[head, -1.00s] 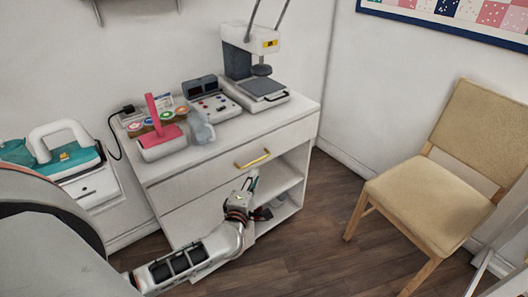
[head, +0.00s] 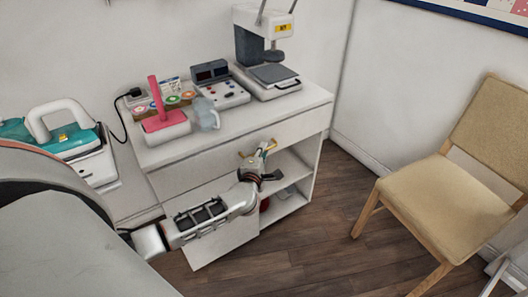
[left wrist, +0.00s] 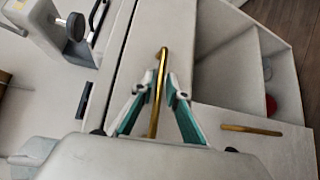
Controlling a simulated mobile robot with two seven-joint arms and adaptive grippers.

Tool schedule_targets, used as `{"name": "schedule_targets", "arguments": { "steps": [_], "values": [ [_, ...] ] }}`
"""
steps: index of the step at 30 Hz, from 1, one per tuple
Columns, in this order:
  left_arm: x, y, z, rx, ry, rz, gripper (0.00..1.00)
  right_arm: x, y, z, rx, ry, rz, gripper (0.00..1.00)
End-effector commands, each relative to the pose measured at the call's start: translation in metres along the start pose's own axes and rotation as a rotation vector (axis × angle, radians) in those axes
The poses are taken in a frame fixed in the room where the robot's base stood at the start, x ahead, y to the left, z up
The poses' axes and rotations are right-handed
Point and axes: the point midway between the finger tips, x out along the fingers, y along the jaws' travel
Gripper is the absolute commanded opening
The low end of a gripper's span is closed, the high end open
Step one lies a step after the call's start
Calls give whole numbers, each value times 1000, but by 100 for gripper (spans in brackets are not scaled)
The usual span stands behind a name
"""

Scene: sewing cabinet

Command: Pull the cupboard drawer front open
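The white cupboard (head: 325,150) has a wide drawer front (head: 302,128) under its top, and the drawer looks shut. Its gold bar handle (head: 245,157) is partly hidden by my left gripper (head: 263,150), which is at the handle. In the left wrist view, the gold handle (left wrist: 161,75) lies between the two teal-and-white fingers of my left gripper (left wrist: 163,82). The fingers are apart, one on each side of the bar, with small gaps visible. Whether either finger touches it I cannot tell. My right gripper is not in view.
Below are open shelves (head: 290,185) and a white lower front (head: 215,245); a second gold handle (left wrist: 250,130) shows in the left wrist view. A press machine (head: 265,60) and a pink-handled tool (head: 158,110) stand on top. A chair (head: 440,205) is at right; floor between is clear.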

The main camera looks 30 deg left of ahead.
Motion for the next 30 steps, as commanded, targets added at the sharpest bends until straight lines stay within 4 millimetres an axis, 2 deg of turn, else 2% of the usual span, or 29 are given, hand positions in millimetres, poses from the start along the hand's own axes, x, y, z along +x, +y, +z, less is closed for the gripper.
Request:
{"name": "schedule_targets", "arguments": {
  "steps": [7,9,19,25,30],
  "values": [
    [1,1,0,0,0,1,14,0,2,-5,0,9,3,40],
    [1,1,0,0,0,1,0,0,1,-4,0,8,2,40],
    [-3,1,4,-1,-1,1,0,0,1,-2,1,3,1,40],
    [-20,-2,22,-5,-2,1,0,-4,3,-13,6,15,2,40],
    [-47,-9,50,-7,-2,0,0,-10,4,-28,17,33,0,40]
  ]
}}
